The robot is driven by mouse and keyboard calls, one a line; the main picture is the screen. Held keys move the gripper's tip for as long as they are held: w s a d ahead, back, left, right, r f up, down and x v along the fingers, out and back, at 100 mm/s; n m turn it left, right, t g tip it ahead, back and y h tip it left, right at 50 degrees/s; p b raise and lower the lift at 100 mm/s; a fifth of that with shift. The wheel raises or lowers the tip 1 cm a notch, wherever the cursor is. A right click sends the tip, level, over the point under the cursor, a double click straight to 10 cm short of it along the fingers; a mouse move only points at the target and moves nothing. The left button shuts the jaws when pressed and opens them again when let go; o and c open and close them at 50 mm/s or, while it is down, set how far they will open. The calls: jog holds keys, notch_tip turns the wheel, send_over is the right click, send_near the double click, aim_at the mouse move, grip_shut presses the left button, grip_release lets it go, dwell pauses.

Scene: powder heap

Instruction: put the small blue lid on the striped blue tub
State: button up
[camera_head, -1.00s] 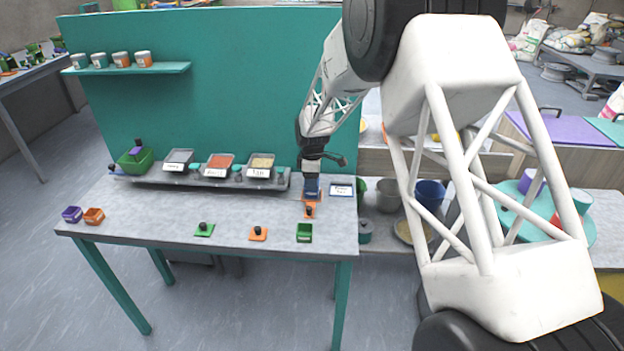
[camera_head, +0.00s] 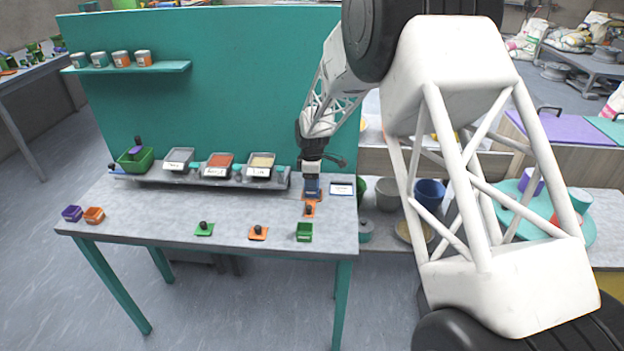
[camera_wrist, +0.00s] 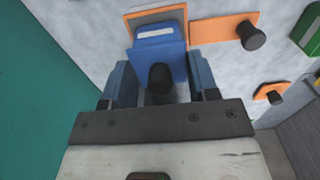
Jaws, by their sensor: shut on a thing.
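A blue lid (camera_wrist: 138,66) with a black knob is between the fingers of my gripper (camera_wrist: 162,72) in the wrist view. My gripper is shut on it. The striped blue tub (camera_wrist: 157,34), with a white band, shows directly beyond it, over an orange-edged grey pad (camera_wrist: 188,14). Lid and tub overlap in this view, and I cannot tell whether they touch or are seated. In the head view my gripper (camera_head: 312,178) is low over the right end of the table, and the blue tub (camera_head: 312,193) is mostly hidden beneath it.
A white label card (camera_head: 342,188) lies just right of my gripper. A green tub (camera_head: 304,232), an orange lid (camera_head: 258,233) and a green lid (camera_head: 204,229) are along the front. Powder trays (camera_head: 262,172) stand on the rear ledge. The table's middle is clear.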

jog(key=shift+f, duration=0.1)
jog(key=o, duration=1.3)
jog(key=shift+r, duration=3.45)
